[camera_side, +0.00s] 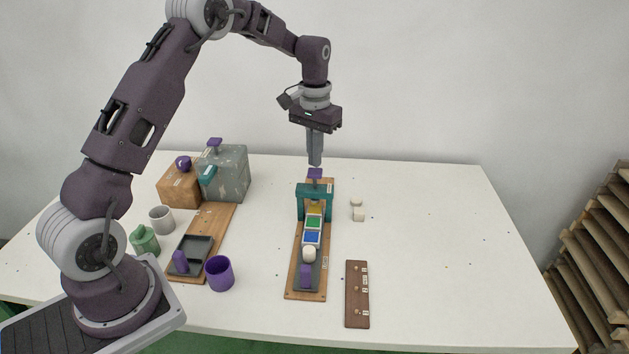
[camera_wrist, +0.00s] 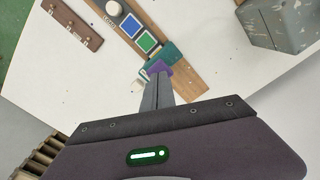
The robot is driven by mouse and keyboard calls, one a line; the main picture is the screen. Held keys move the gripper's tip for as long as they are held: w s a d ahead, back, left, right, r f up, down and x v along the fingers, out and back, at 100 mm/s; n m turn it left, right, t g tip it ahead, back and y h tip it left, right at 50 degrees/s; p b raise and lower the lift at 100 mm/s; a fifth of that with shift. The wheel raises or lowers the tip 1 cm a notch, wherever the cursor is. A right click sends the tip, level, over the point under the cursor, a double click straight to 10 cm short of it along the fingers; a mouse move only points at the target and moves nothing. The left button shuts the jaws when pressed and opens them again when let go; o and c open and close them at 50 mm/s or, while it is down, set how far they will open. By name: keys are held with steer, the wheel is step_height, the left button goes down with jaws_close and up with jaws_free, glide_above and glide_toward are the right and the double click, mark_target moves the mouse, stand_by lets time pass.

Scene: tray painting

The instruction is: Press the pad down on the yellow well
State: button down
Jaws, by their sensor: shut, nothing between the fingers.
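My gripper (camera_side: 315,164) is shut and empty, pointing down just above the purple handle (camera_side: 315,174) on top of the teal press frame (camera_side: 301,201). A small gap seems to separate them in the side view. The yellow well (camera_side: 315,209) sits partly under the frame, at the far end of a row with the green well (camera_side: 313,222) and the blue well (camera_side: 311,237). The pad under the handle is hidden by the frame.
A cream knob (camera_side: 309,254) and a purple grip (camera_side: 306,277) stand on the front of the same wooden board. Left are a second board with a dark tray (camera_side: 199,243), a purple cup (camera_side: 219,273) and boxes. Right are a brown strip (camera_side: 357,295) and open table.

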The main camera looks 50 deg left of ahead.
stand_by(0.4)
steer(key=shift+r, duration=2.65)
steer(key=s+d+r+m+t, duration=0.1)
steer(key=s+d+r, duration=0.4)
steer(key=s+r, duration=0.15)
steer(key=s+d+r+t, duration=0.2)
steer(key=s+d+r, duration=0.35)
steer(key=s, duration=0.25)
steer(key=s+d+f+m+t, duration=0.1)
steer(key=s+d, duration=0.1)
steer(key=s, duration=0.7)
steer(key=s+d+f+m+t, duration=0.1)
steer(key=s+d, duration=0.1)
steer(key=s, duration=0.7)
steer(key=shift+f+t, duration=0.25)
steer(key=shift+t, duration=0.05)
